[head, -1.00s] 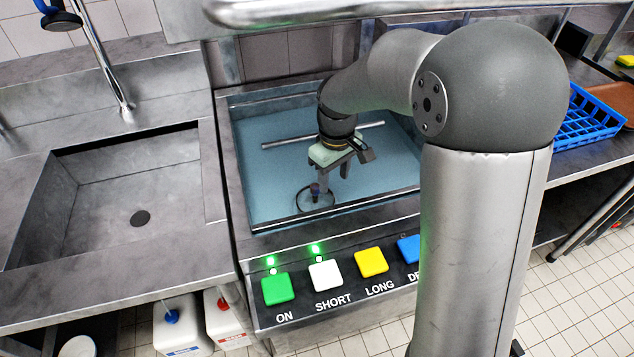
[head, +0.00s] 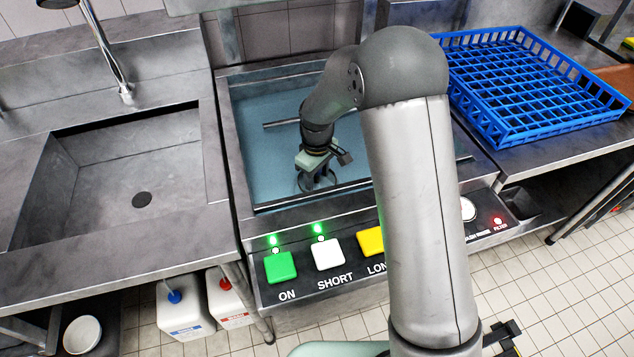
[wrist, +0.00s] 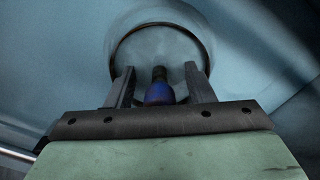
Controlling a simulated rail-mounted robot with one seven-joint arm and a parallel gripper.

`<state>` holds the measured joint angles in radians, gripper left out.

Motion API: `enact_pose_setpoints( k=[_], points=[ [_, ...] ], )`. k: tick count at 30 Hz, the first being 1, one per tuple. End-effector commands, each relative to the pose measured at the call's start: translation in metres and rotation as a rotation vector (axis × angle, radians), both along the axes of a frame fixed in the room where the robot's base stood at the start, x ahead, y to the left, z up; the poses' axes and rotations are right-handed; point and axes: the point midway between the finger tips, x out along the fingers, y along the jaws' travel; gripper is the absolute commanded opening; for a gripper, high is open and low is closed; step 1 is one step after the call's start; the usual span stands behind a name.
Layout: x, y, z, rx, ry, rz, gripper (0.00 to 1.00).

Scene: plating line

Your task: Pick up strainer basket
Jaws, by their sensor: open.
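The strainer basket (wrist: 203,29) shows in the wrist view as a round, dark-rimmed shape on the blue-grey floor of the dishwasher basin, with a blue and dark upright knob (wrist: 159,90). My gripper (wrist: 160,74) is open, with one finger on each side of the knob and a gap on both sides. In the head view my gripper (head: 318,180) points down into the basin, over the basket, and its wrist and my arm hide most of the basket. I cannot tell whether the fingers touch anything.
The dishwasher basin (head: 262,185) has walls around my gripper and a grey spray bar (head: 281,123) behind it. A control panel with a green button (head: 280,267) lies in front. A blue rack (head: 540,85) stands at right; an empty sink (head: 130,170) lies left.

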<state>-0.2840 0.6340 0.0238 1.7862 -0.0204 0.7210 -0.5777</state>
Motion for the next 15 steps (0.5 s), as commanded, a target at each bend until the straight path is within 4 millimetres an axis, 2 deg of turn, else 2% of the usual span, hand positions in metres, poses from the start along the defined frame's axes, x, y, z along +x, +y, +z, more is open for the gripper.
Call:
enact_pose_setpoints(
  k=[3, 8, 9, 15],
  points=[
    [-0.0001, -0.0001, 0.0002, 0.000, 0.000, 0.000, 0.48],
    [0.0000, -0.0002, 0.0004, 0.000, 0.000, 0.000, 0.04],
    [0.0000, -0.0002, 0.0004, 0.000, 0.000, 0.000, 0.00],
    [0.0001, -0.0002, 0.0008, 0.000, 0.000, 0.000, 0.00]
  ],
)
